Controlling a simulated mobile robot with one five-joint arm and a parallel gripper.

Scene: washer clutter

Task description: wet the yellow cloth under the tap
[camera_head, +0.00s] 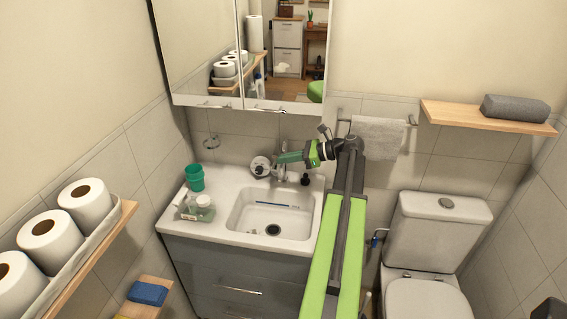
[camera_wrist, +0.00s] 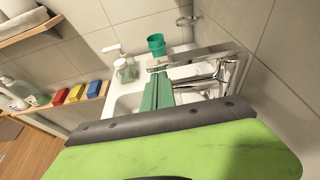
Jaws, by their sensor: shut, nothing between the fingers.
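The tap (camera_wrist: 212,72) stands at the back of the washbasin (camera_head: 236,224); in the head view the tap (camera_head: 284,172) is partly covered by my gripper. My gripper (camera_head: 280,158) is at the tap, shut and empty; its green fingers (camera_wrist: 158,92) lie together beside the spout in the wrist view. I cannot tell whether they touch it. A yellow folded block, likely the yellow cloth (camera_wrist: 76,93), lies on a low wooden shelf between a red block (camera_wrist: 60,97) and a blue block (camera_wrist: 94,88). In the head view only a yellow sliver (camera_head: 122,317) shows. No water stream is visible.
A green cup (camera_head: 195,177) and a soap bottle (camera_head: 204,203) stand on the basin's left. A blue stick (camera_head: 274,204) lies in the bowl. Paper rolls (camera_head: 86,203) fill the left shelf. A grey towel (camera_head: 377,138) hangs behind my arm; the toilet (camera_head: 436,230) is right.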

